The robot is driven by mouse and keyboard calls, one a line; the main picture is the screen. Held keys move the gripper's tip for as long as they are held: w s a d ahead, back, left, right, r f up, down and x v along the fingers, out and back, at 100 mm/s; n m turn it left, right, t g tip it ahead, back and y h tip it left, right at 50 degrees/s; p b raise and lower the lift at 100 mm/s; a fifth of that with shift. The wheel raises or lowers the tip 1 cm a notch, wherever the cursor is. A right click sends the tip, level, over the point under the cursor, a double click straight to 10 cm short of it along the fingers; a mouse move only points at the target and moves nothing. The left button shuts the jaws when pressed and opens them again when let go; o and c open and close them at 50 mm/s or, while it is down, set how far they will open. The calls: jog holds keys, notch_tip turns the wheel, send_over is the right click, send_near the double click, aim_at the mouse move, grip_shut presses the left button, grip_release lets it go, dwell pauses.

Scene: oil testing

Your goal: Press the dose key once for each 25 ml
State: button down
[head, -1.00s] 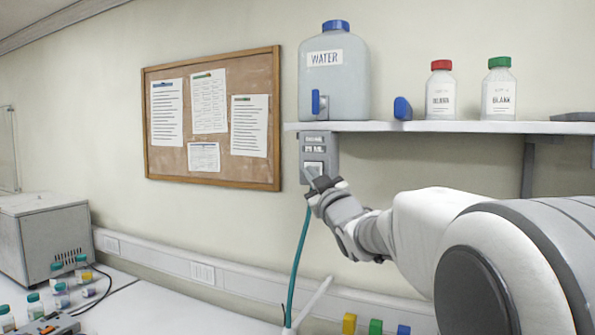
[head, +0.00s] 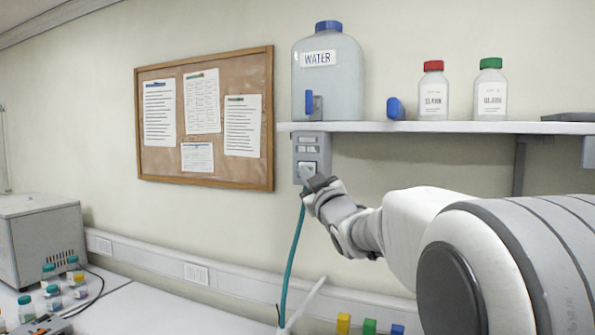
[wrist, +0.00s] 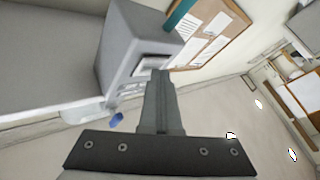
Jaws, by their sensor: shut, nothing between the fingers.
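The dose unit (head: 307,143) is a grey box under the shelf's left end, with small labels above a pale square key (head: 308,168). My gripper (head: 308,178) is shut and empty, its fingertips at the lower part of the key. In the wrist view my closed fingers (wrist: 160,80) point at the front of the grey box (wrist: 128,38). Their tips overlap the key's edge, and I cannot tell whether they touch it or how far it is pushed in. A teal hose (head: 292,262) hangs below the box.
A water container (head: 328,80), a blue object (head: 395,108), a red-capped bottle (head: 433,92) and a green-capped bottle (head: 490,92) stand on the shelf (head: 430,127). A cork board (head: 228,168) hangs at left. Small jars (head: 50,285) and coloured blocks (head: 369,326) are below.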

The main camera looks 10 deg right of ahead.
jog(key=shift+f, duration=0.1)
jog(key=shift+s+a+b, duration=0.55)
jog(key=shift+s+b, duration=0.15)
jog(key=shift+b, duration=0.15)
jog(key=s+a+b, duration=0.1)
jog(key=s+b, duration=0.1)
jog(key=s+a+b, duration=0.2)
dwell(0.8)
